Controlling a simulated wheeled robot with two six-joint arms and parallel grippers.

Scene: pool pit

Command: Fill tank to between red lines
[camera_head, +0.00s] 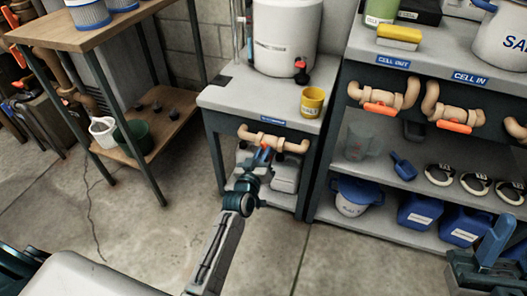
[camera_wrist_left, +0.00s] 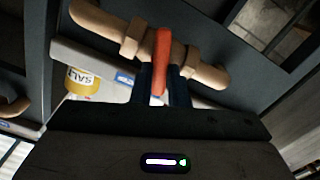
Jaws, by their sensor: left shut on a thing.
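A white tank (camera_head: 285,40) stands on the small grey bench, with thin upright tubes (camera_head: 244,30) at its left. I cannot make out the red lines or a water level. A beige pipe valve (camera_head: 272,139) is on the bench front below. My left gripper (camera_head: 263,156) reaches up to it and is shut on its red-orange handle. In the left wrist view the handle (camera_wrist_left: 162,55) stands between the two dark blue fingers (camera_wrist_left: 162,85), in front of the beige pipe (camera_wrist_left: 108,27). Part of my right gripper (camera_head: 495,240) shows at the bottom right; its jaw opening is unclear.
A yellow cup (camera_head: 312,102) stands on the bench near a red-handled tap (camera_head: 301,70). The right shelf unit has valves with orange handles (camera_head: 380,108), and blue containers (camera_head: 420,214) below. A wooden table (camera_head: 75,40) stands left. The floor between is clear.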

